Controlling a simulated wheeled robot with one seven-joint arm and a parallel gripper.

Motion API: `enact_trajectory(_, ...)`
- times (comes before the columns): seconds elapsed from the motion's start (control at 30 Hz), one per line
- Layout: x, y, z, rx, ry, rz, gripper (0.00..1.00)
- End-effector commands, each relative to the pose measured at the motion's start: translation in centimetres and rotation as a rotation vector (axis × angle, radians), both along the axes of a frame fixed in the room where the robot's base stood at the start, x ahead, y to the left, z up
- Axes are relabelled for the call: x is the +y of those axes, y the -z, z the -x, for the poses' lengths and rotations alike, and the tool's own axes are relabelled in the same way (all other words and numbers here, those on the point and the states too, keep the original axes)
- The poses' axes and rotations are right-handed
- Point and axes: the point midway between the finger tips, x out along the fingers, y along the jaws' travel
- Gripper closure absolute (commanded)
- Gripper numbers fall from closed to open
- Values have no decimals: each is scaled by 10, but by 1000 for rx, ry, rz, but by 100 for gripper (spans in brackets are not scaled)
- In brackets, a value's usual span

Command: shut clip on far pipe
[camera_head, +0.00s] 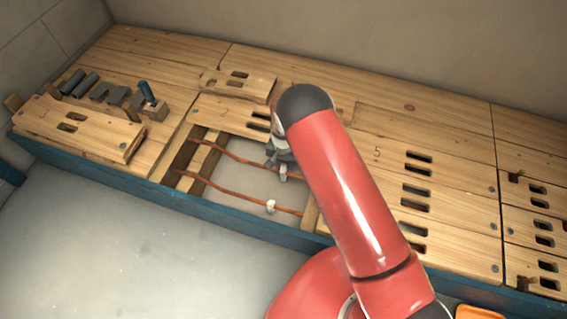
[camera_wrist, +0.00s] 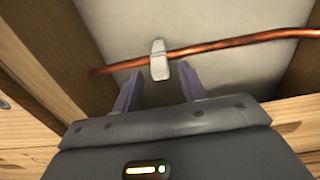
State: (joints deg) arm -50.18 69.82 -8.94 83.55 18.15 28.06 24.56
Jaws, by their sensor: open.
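The far copper pipe (camera_head: 236,159) crosses the open bay in the wooden deck, with a white clip (camera_head: 283,172) on it, partly beside my gripper. In the wrist view the clip (camera_wrist: 158,60) stands upright around the pipe (camera_wrist: 240,43); I cannot tell whether its top is closed. My gripper (camera_wrist: 157,88) is open and empty, its two purple-grey fingers just short of the clip, one to each side. In the head view my gripper (camera_head: 277,160) is mostly hidden behind my red arm.
A near copper pipe (camera_head: 235,194) with another white clip (camera_head: 270,206) runs along the bay's front. Wooden joists (camera_head: 205,160) edge the bay. A loose board (camera_head: 80,128), dark grey blocks (camera_head: 86,84) and a blue-handled tool (camera_head: 147,92) lie on the deck at left.

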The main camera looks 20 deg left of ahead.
Motion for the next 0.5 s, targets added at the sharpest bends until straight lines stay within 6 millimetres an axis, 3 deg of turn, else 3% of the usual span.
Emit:
enact_trajectory(0.33, 0, 6, 0, -1, 1, -1, 58)
enact_trajectory(0.5, 0, 6, 0, -1, 1, -1, 79)
